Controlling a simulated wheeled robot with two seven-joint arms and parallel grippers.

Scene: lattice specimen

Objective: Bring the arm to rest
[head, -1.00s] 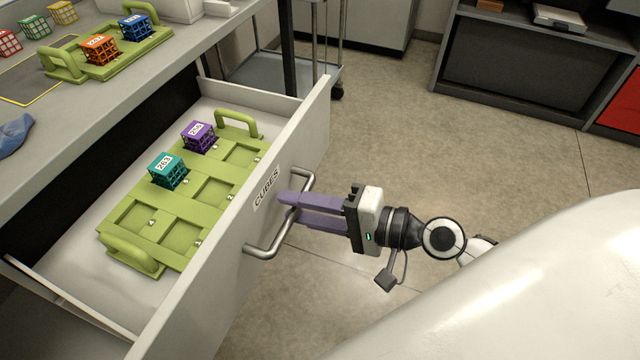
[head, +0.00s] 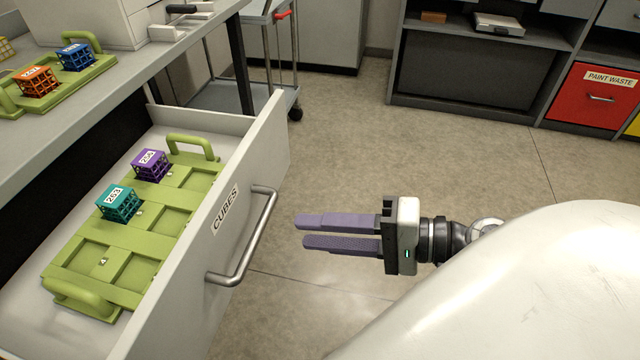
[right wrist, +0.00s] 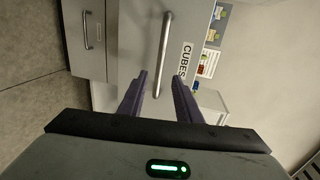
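My right gripper (head: 304,232) is to the right of the open drawer in the head view, clear of its handle. Its two purple fingers are parted with nothing between them. The right wrist view also shows its fingers (right wrist: 158,95) apart, with the drawer's bar handle (right wrist: 164,55) beyond them. The drawer (head: 262,130), labelled CUBES, stands pulled out, its metal handle (head: 252,250) free. Inside lies a green tray (head: 130,240) holding a teal lattice cube (head: 119,204) and a purple lattice cube (head: 150,165). My left gripper is not in view.
On the bench a second green tray (head: 104,66) holds an orange cube (head: 36,82) and a blue cube (head: 76,55). A wheeled cart (head: 225,95), dark shelving (head: 480,80) and a red PAINT WASTE bin (head: 590,97) stand behind. The floor around the gripper is clear.

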